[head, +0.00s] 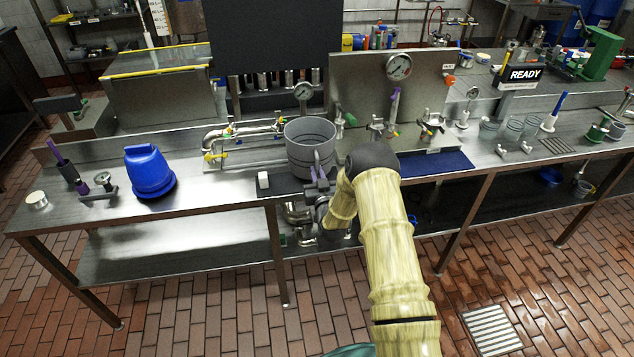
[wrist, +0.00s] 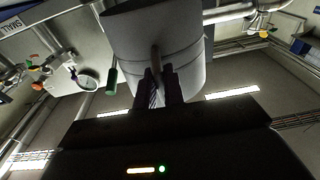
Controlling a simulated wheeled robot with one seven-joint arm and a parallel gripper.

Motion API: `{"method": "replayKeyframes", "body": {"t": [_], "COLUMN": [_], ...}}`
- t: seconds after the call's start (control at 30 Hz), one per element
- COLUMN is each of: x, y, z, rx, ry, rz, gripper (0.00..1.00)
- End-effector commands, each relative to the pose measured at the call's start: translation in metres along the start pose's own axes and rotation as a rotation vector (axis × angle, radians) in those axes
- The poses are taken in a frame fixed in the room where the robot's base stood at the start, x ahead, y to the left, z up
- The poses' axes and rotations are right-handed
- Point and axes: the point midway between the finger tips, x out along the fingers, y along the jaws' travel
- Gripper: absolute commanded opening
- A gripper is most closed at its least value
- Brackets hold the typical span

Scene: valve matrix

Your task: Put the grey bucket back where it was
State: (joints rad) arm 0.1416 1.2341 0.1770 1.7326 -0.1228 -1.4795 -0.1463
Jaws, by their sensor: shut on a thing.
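The grey bucket (head: 308,140) is upright at the front of the steel bench, over a dark mat or tray (head: 283,185). I cannot tell whether its base touches the surface. My gripper (head: 317,177) is at the bucket's near side, shut on its handle. In the wrist view the grey bucket (wrist: 155,45) fills the upper middle, and the dark fingers of my gripper (wrist: 158,85) close on the upright handle. The bucket's base is partly hidden by my gripper in the head view.
A blue bucket-like container (head: 149,170) stands to the left. A small white block (head: 263,180) sits beside the grey bucket. Pipes with valves (head: 245,133) run behind it, below a gauge (head: 303,91). A blue mat (head: 435,163) lies to the right. The bench between the blue container and white block is clear.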

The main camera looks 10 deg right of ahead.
Motion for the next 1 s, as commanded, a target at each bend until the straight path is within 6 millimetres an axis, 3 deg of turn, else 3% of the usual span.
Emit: {"method": "replayKeyframes", "body": {"t": [0.23, 0.57, 0.8, 0.83, 0.93, 1.0], "x": [0.0, -0.004, -0.004, -0.005, -0.005, -0.005], "y": [0.0, 0.0, -0.001, -0.001, -0.002, 0.0], "z": [0.001, 0.038, 0.041, 0.042, 0.042, 0.042], "rx": [0.0, 0.0, 0.0, 0.0, 0.0, 0.0], "ry": [0.001, 0.0, 0.001, -0.002, -0.002, -0.002], "rz": [0.0, 0.001, 0.0, -0.001, -0.001, 0.0], "gripper": [0.0, 0.0, 0.0, 0.12, 0.32, 0.32]}}
